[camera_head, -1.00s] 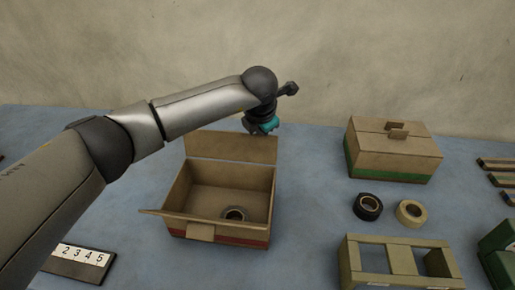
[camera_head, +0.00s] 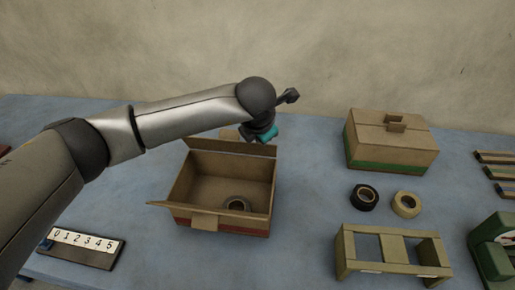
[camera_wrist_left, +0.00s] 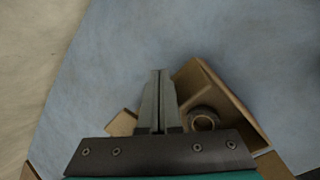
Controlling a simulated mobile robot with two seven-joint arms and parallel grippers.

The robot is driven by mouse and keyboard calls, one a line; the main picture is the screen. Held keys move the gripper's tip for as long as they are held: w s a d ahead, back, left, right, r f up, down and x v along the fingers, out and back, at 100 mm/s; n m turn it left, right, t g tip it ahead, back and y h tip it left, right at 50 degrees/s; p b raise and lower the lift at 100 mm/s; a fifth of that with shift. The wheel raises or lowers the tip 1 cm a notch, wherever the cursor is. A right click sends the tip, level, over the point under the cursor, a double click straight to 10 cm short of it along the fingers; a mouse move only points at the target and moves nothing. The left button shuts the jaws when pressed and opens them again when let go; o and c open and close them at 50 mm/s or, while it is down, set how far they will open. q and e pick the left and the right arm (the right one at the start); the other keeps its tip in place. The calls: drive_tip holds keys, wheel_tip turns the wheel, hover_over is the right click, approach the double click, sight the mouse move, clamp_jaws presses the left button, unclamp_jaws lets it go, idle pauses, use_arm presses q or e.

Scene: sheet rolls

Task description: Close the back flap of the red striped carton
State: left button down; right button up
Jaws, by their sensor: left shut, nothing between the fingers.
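The red striped carton (camera_head: 214,221) stands open in the middle of the table, with a tape roll (camera_head: 237,204) inside. Its back flap (camera_head: 228,147) shows as a narrow raised band along the back rim, so it is tilted; its exact angle is hard to tell. The front flap hangs outward, with a tab (camera_head: 205,222). My left gripper (camera_head: 262,134) is just behind the back flap near its right end, pointing down, its fingertips hidden there. In the left wrist view the fingers (camera_wrist_left: 160,74) are shut and empty, beside the carton (camera_wrist_left: 235,100). My right gripper is out of view.
A green striped carton (camera_head: 391,143) stands at the back right, closed. Black (camera_head: 364,197) and tan (camera_head: 406,204) tape rolls lie before it. A wooden frame (camera_head: 394,250) and green device (camera_head: 494,248) are at the front right. A numbered strip (camera_head: 84,243) lies front left.

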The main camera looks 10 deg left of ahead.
use_arm(q)
drive_tip(key=shift+s+a+r+p, duration=0.15)
drive_tip(key=shift+s+p, duration=0.2)
drive_tip(key=shift+s, duration=0.9)
drive_tip(key=shift+s+d+r+p, duration=0.1)
drive_tip(key=shift+s+p, duration=0.25)
drive_tip(key=shift+s, duration=0.85)
wheel_tip(320, 180, up, 9)
drive_tip(key=p, duration=0.4)
drive_tip(key=shift+s, duration=0.1)
